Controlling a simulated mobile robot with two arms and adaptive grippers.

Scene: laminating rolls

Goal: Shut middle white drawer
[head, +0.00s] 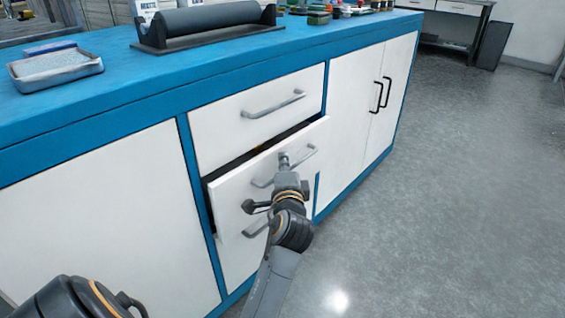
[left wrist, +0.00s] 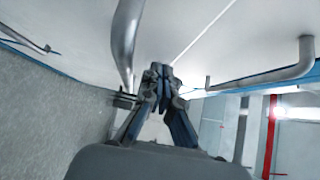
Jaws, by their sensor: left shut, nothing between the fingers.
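The middle white drawer (head: 238,196) stands partly open in the blue-framed cabinet. A dark gap shows above its front and at its left side. Its grey bar handle (head: 306,154) is partly hidden by my left gripper (head: 284,160). That gripper is shut and empty, with its tips at the drawer front by the handle. In the left wrist view the closed fingertips (left wrist: 160,72) point at a white front, beside a grey bar handle (left wrist: 125,42). I cannot tell whether they touch the front. My right gripper is not in view.
The top drawer (head: 225,118) is shut. The lower drawer (head: 236,258) is partly hidden by my arm. A double-door cupboard (head: 345,110) is shut on the right. A black roller (head: 215,18) and a grey tray (head: 55,70) stand on the blue worktop. Grey floor (head: 440,200) is clear.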

